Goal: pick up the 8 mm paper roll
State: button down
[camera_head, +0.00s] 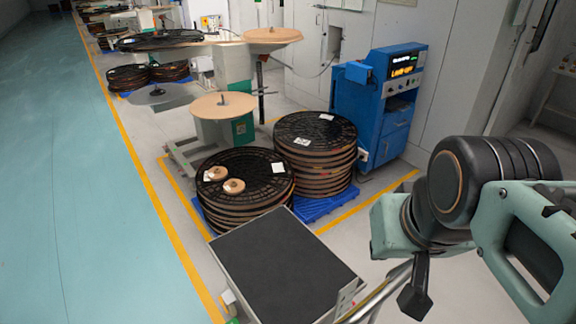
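Two small tan paper rolls lie flat on top of the nearer stack of black reels, close together: one roll (216,174) at the back left and another roll (234,186) at the front right. Each has a small hole in its middle. I cannot read any width on them, so I cannot tell which is the 8 mm one. My arm is at the lower right, well apart from the rolls. A small dark part hanging below it may belong to my gripper, but no fingertips can be made out.
A dark-topped cart (285,268) stands in front of the nearer reel stack (245,205). A taller reel stack (317,150) stands behind it on a blue pallet (318,208). A blue machine (384,105) is at the back right. The teal floor (75,190) at left is clear.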

aim_at(233, 186)
jog(key=u, duration=1.25)
jog(key=j+u, duration=0.2)
jog(key=i+j+u, duration=0.15)
jog(key=j, duration=0.25)
jog(key=i+j, duration=0.15)
jog(key=j, duration=0.25)
jog(key=i+j, duration=0.15)
jog(key=j, duration=0.25)
jog(key=i+j, duration=0.55)
jog(key=i, duration=0.2)
jog(key=i+z, duration=0.15)
jog(key=i, duration=0.4)
jog(key=i+j+z, duration=0.15)
jog(key=i, duration=0.4)
jog(key=i+z, duration=0.2)
jog(key=i, duration=0.35)
jog(key=i+j+z, duration=0.2)
jog(key=i, duration=0.4)
jog(key=l, duration=0.1)
